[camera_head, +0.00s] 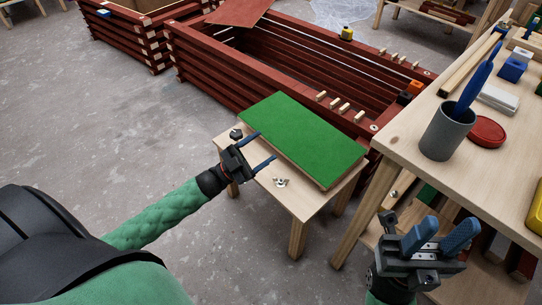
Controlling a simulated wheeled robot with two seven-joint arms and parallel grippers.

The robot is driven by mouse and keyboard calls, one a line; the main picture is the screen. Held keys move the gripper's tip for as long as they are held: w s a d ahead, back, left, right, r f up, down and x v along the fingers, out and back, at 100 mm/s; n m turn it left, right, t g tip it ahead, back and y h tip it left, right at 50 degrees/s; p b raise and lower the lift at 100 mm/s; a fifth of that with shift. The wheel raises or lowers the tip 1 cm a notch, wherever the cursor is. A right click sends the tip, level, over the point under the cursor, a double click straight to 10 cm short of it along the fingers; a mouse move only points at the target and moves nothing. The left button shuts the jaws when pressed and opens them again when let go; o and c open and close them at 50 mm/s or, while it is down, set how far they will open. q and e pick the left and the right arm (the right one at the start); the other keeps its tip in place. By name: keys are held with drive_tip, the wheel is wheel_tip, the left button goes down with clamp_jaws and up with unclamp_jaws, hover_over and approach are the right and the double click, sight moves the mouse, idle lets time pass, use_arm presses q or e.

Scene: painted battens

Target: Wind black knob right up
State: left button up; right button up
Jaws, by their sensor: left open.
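The small black knob (236,134) is at the left corner of the low wooden table, beside the green board (300,138). My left gripper (266,146) is open, its two blue fingers apart and pointing right over the table's front left part. The knob lies just beyond the far finger, outside the jaws, and I see nothing between them. Whether the near parts touch the table I cannot tell. My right gripper (446,228) is at the lower right, in front of the workbench, with its blue fingers apart and empty.
A metal wing-shaped piece (281,182) lies on the low table (305,205). The workbench (410,150) at right carries a grey cup (446,135), a red lid (486,132) and tools. Stacked red battens (215,70) stand behind. Floor at left is clear.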

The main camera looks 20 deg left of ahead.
use_arm(q)
drive_tip(key=s+d+r+m+h, duration=0.2)
drive_tip(key=s+d+r+h, duration=0.1)
drive_tip(key=s+d, duration=0.1)
drive_tip(key=shift+d+r+g, duration=0.3)
drive_tip(key=shift+d, duration=0.4)
